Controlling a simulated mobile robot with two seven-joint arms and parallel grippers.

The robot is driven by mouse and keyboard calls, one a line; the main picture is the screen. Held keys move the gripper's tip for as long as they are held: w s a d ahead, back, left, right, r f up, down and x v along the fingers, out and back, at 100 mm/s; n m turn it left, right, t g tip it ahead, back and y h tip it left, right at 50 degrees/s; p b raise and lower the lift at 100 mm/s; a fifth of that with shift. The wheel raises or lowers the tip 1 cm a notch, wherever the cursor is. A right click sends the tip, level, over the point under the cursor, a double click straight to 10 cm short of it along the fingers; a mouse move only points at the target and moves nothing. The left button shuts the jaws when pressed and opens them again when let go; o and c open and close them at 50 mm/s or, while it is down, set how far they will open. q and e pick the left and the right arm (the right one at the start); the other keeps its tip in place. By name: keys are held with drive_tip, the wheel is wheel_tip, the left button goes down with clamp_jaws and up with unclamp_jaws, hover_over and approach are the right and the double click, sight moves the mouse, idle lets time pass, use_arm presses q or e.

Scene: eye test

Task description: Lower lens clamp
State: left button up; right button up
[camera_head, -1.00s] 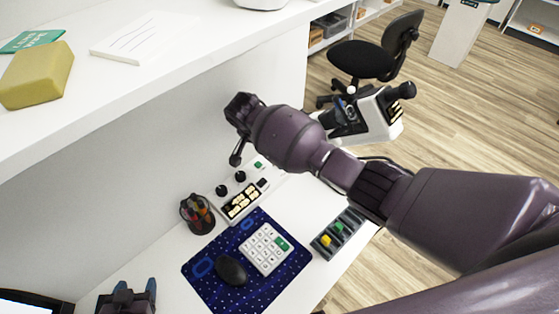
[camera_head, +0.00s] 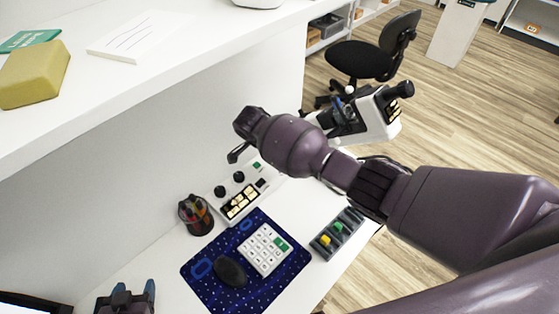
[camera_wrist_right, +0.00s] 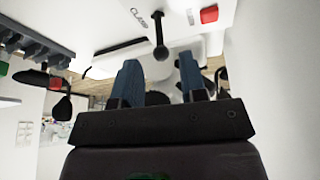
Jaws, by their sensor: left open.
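In the right wrist view, a white device carries the word CLAMP (camera_wrist_right: 140,16) and a black lever with a round knob (camera_wrist_right: 160,52). My right gripper (camera_wrist_right: 161,66) has its two blue fingers apart, with nothing held. The knob shows between and just past the fingertips, with no contact visible. In the head view, a white instrument with a black eyepiece (camera_head: 374,118) stands partly hidden behind my right arm; the clamp lever cannot be made out there. My left gripper (camera_head: 127,291) is open and empty at the bottom left.
The desk holds a console (camera_head: 240,203), a pen cup (camera_head: 196,215), a blue mat (camera_head: 218,296) with a mouse (camera_head: 230,271) and keypad (camera_head: 264,250), and a small rack (camera_head: 336,233). A shelf (camera_head: 150,75) overhangs at left. A chair (camera_head: 365,60) stands beyond.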

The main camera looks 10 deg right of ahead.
use_arm(q)
drive_tip(key=shift+w+f+b, duration=0.2)
drive_tip(key=shift+f+b, duration=0.1)
drive_tip(key=shift+b, duration=0.2)
use_arm(e)
drive_tip(key=x, duration=0.5)
drive_tip(key=shift+w+d+f, duration=0.1)
drive_tip(key=shift+f, duration=0.2)
clamp_jaws()
use_arm(q)
drive_tip(key=shift+r, duration=0.15)
use_arm(e)
drive_tip(key=shift+w+d+f+g+y, duration=0.1)
drive_tip(key=shift+w+d+g+y, duration=0.15)
drive_tip(key=shift+g+y, duration=0.45)
use_arm(q)
drive_tip(key=shift+f, duration=0.4)
use_arm(e)
drive_tip(key=shift+w+d+f+g+y, duration=0.1)
drive_tip(key=shift+d+g+y, duration=0.1)
drive_tip(key=shift+y, duration=0.4)
drive_tip(key=shift+w+d+f+g+y, duration=0.1)
drive_tip(key=shift+d+g+y, duration=0.1)
drive_tip(key=shift+y, duration=0.4)
use_arm(q)
drive_tip(key=shift+r, duration=0.1)
